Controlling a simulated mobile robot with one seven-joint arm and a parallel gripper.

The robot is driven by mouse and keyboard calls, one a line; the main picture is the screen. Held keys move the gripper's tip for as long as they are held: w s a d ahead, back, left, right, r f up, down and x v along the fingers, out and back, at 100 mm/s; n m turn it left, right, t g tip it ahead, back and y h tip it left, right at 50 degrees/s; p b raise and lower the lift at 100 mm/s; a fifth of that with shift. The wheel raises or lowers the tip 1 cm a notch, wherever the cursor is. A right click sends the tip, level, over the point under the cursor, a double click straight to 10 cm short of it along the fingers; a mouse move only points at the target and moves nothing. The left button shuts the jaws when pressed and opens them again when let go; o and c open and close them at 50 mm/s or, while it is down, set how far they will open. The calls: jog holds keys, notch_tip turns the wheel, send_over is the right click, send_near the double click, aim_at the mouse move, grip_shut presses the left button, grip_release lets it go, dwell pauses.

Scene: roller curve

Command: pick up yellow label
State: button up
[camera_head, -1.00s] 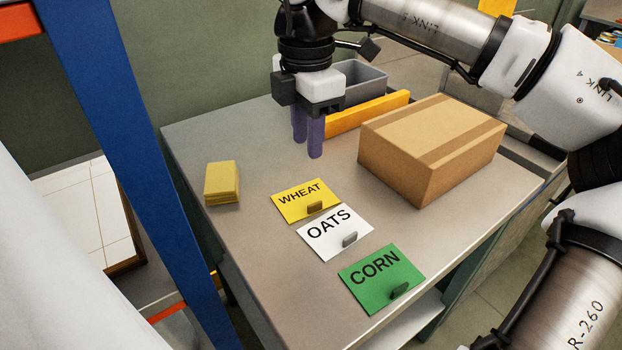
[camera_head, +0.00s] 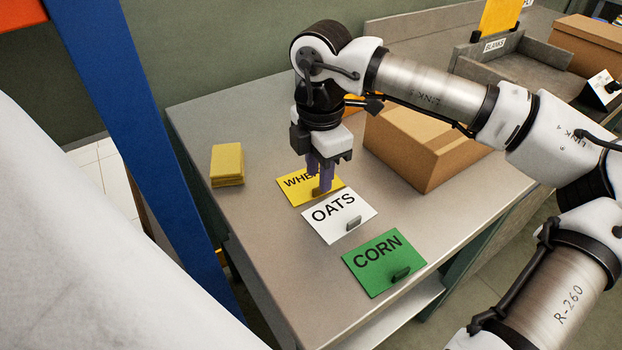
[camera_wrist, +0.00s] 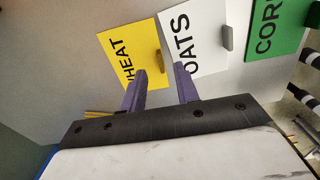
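In the wrist view, the yellow label (camera_wrist: 120,45) lies ahead of my gripper (camera_wrist: 163,76). The two purple fingers are apart and empty, with the label's tab roughly in line with the gap. I cannot tell whether the fingers touch the label.
The white OATS label (camera_head: 335,222) and green CORN label (camera_head: 375,262) lie close by, each with a tab. A yellow stack (camera_head: 227,165) sits to the left. A cardboard box (camera_head: 410,145) stands behind right. The table's front left is clear.

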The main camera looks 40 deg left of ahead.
jog(key=shift+f, duration=1.4)
jog(key=shift+c, duration=0.4)
grip_shut()
